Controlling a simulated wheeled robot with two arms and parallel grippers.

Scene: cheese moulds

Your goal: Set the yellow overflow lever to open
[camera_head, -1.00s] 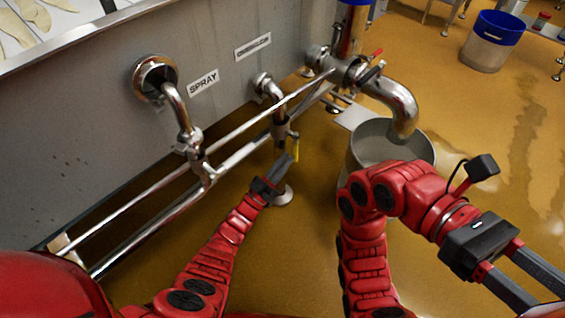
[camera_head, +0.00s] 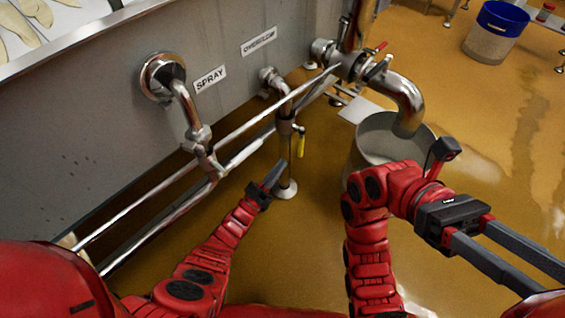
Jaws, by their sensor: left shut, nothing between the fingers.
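The yellow overflow lever (camera_head: 301,142) hangs roughly straight down at the right side of the vertical overflow pipe (camera_head: 284,150). The pipe drops from the tank wall beneath the OVERFLOW label (camera_head: 259,41) to a round foot on the floor. My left gripper (camera_head: 275,168) is shut and empty, left of the lower pipe and below the lever, apart from the lever. Its tips appear close to the pipe; whether they touch is unclear. My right gripper (camera_head: 530,276) is open and empty at the lower right, far from the lever, its two fingers apart.
Two long rails (camera_head: 240,130) run along the tank wall beside the pipe. The SPRAY pipe (camera_head: 187,112) is to the left. A red-handled valve with a curved spout (camera_head: 407,100) stands above a grey bucket (camera_head: 385,137). A blue-rimmed bin (camera_head: 494,40) is farther back.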

